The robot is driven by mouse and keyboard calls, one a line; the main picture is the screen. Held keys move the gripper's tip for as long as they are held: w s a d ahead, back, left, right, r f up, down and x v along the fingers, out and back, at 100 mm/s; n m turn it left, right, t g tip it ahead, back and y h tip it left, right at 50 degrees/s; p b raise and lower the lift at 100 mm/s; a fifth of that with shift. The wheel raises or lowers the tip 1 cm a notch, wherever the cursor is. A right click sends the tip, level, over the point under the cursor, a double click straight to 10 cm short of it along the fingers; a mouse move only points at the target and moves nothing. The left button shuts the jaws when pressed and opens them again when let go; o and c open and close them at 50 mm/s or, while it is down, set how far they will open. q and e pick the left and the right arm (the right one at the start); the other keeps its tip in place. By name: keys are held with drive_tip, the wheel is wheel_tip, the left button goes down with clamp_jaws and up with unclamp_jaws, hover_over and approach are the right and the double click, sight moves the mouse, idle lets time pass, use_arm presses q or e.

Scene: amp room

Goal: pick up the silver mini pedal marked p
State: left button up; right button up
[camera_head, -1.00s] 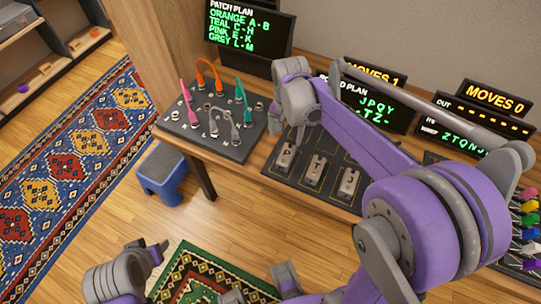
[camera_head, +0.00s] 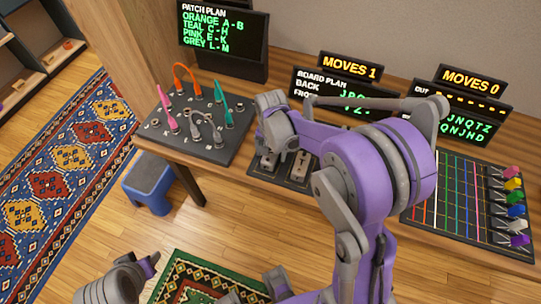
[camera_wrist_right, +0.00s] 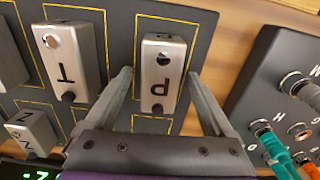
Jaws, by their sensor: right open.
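The silver mini pedal marked P (camera_wrist_right: 160,75) sits on a dark board with yellow outlines. It has a dark knob at one end and a round hole at the other. In the head view it is the leftmost visible pedal (camera_head: 268,162), partly under my right wrist. My right gripper (camera_wrist_right: 160,82) is open, with one finger on each side of this pedal; contact cannot be made out. In the head view the right gripper (camera_head: 284,147) is mostly hidden by its wrist. My left gripper does not show; only arm parts appear at the lower edge.
A silver pedal marked T (camera_wrist_right: 66,55) stands beside the left finger in the wrist view. Another silver pedal (camera_wrist_right: 32,132) lies nearer. The patch board (camera_head: 200,130) with coloured cables stands close by. Display screens (camera_head: 345,85) line the back. A coloured-line board (camera_head: 455,200) is at right.

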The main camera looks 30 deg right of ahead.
clamp_jaws()
idle(0.4)
